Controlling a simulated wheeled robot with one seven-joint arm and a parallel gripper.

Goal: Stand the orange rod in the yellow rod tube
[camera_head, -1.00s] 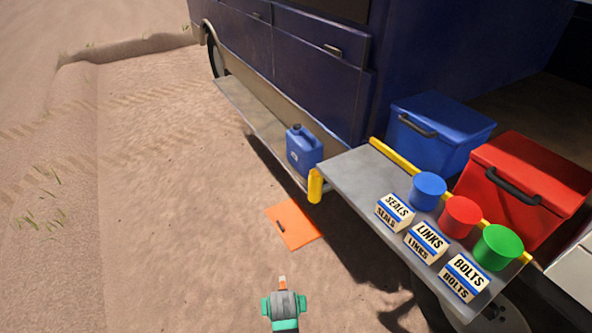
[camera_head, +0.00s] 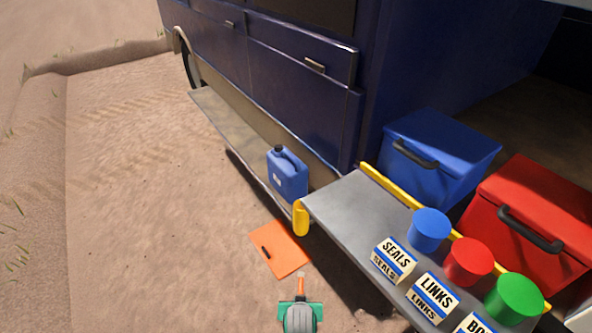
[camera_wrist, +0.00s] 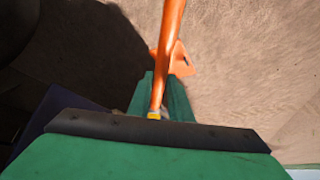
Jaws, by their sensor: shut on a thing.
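The orange rod (camera_head: 301,286) stands out from my gripper (camera_head: 301,301) at the bottom of the head view, with a pale tip at its far end. In the wrist view the rod (camera_wrist: 166,58) runs up and out of the picture from between the green fingers of my gripper (camera_wrist: 158,103), which are shut on it. The yellow rod tube (camera_head: 301,217) is fixed upright at the near left corner of the grey tailboard. The rod is apart from the tube, which is above it in the head view. The tube does not show clearly in the wrist view.
An orange panel (camera_head: 280,250) lies on the sand left of the tube. A blue jerrycan (camera_head: 288,176) stands on the vehicle's side step. The grey tailboard (camera_head: 345,208) bears labelled boxes and coloured cups at right. Open sand lies at left.

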